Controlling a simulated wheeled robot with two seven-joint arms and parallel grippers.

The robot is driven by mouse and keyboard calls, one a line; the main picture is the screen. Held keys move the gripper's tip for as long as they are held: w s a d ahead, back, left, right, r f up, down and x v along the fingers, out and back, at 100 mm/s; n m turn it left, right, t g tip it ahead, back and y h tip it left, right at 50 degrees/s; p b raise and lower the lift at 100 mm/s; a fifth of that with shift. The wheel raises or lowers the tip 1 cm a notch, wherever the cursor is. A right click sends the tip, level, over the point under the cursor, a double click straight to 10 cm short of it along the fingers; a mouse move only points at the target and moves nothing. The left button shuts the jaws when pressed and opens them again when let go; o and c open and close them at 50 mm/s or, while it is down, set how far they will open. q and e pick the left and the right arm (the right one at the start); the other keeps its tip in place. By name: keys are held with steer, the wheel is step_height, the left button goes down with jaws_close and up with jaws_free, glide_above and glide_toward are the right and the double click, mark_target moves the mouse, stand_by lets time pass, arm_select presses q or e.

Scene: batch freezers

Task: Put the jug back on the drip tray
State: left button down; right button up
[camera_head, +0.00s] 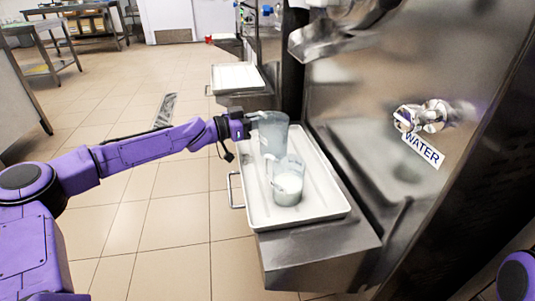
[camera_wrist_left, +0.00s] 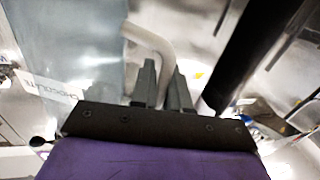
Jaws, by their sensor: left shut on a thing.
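A translucent grey-blue jug (camera_head: 273,130) is over the far end of the white drip tray (camera_head: 325,207). I cannot tell whether its base touches the tray. My left gripper (camera_head: 250,117) is shut on its handle, on the jug's left side. In the left wrist view the pale curved handle (camera_wrist_left: 150,38) runs down to the fingers (camera_wrist_left: 163,85), and the jug's wall (camera_wrist_left: 85,45) fills the upper left. A second clear jug (camera_head: 288,187) with white contents stands upright on the tray, nearer to me, and partly overlaps the held jug in the picture. My right gripper is out of view.
The tray sits on a steel ledge at the front of a steel machine (camera_head: 345,60). A water tap (camera_head: 422,117) with a WATER label (camera_head: 421,150) sticks out at the right. Another white tray (camera_head: 237,76) lies farther back. The tiled floor at the left is open.

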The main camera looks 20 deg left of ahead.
arm_select(q)
step_height(320, 180, down, 6)
steer(key=shift+r+b, duration=0.25)
steer(key=shift+b, duration=0.45)
steer(key=shift+r, duration=0.1)
steer(key=shift+f+b, duration=0.25)
steer(key=shift+b, duration=0.05)
steer(key=c, duration=1.1)
jaws_free()
steer(key=shift+r, duration=0.1)
